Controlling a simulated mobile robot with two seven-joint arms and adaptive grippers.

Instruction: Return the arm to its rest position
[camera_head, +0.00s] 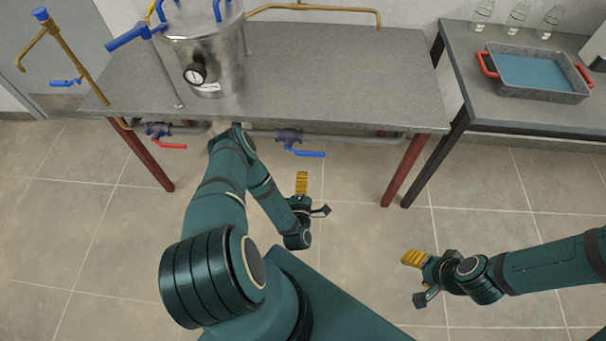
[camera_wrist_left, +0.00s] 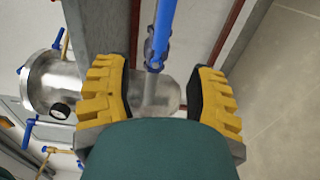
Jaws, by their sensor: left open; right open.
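My left gripper (camera_head: 302,183) hangs in front of the table, just below the blue-handled valve (camera_head: 305,152) in the head view. Its yellow fingers are spread wide with nothing between them in the left wrist view (camera_wrist_left: 160,92). A blue valve handle (camera_wrist_left: 166,20) on a grey pipe shows beyond the fingers there, apart from them. My right gripper (camera_head: 412,258) is open and empty over the bare floor at the lower right, clear of the tables. Only part of each gripper's fingers shows in the head view.
A grey table (camera_head: 330,75) carries a steel vessel (camera_head: 215,50) with a gauge (camera_head: 195,73). A red-handled valve (camera_head: 170,146) sits under its front edge. A second table (camera_head: 560,122) holds a red-handled tray (camera_head: 520,93) and several glass bottles. The tiled floor in front is free.

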